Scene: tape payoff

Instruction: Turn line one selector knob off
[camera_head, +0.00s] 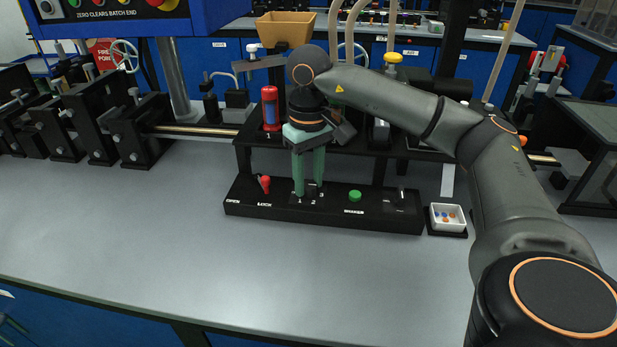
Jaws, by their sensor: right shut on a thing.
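My right gripper (309,192) points straight down at the black control panel (250,209), with its two green fingers at the panel's top. It is shut on the selector knob, which the fingers hide; the numbers 1, 2 and 3 show around it. I cannot tell which way the knob points. My left gripper is not in view.
A red lever (265,184) stands by the OPEN and LOCK marks, left of the fingers. A green button (355,196), a small lever (402,194) and a white tray (448,217) lie to the right. A red canister (270,108) stands behind. The front bench is clear.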

